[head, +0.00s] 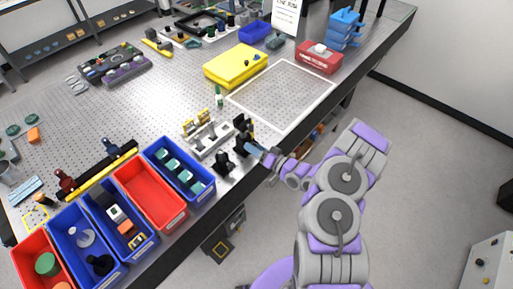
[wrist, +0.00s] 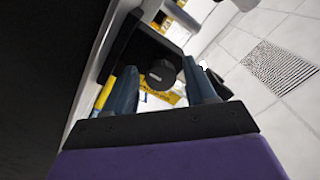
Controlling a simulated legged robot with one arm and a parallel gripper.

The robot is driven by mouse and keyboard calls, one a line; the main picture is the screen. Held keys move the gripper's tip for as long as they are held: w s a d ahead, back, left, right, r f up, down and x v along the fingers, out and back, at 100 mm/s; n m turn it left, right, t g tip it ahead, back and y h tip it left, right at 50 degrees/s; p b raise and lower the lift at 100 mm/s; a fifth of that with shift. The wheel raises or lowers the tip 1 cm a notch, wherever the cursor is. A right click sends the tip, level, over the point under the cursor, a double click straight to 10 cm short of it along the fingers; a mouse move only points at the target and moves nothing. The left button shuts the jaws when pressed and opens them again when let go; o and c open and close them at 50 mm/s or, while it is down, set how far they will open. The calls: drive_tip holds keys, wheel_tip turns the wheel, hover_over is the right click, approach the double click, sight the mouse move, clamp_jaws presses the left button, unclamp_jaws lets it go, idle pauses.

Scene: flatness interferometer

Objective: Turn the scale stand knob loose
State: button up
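A dark round knob (wrist: 160,74) shows in the wrist view, on a black block-like part (wrist: 137,48) that I take to be the scale stand. My gripper (wrist: 160,78) is open. Its two blue-grey fingers stand left and right of the knob, with a narrow gap showing on each side, so they do not seem to touch it. In the head view my gripper (head: 253,147) is at the front edge of the bench, beside small black stands (head: 241,146). The knob itself is too small or hidden there.
Blue bins (head: 207,189) and a red bin (head: 148,187) stand left of my gripper along the bench edge. A metal fixture (head: 208,137) is just behind. A white-framed area (head: 283,92) and a yellow tray (head: 236,66) lie farther back.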

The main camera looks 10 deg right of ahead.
drive_tip(key=shift+a, duration=0.5)
drive_tip(key=shift+c, duration=2.3)
drive_tip(key=shift+w+d, duration=0.1)
drive_tip(key=shift+d, duration=0.45)
drive_tip(key=shift+c, duration=1.4)
drive_tip(key=shift+d, duration=0.1)
drive_tip(key=shift+c, duration=1)
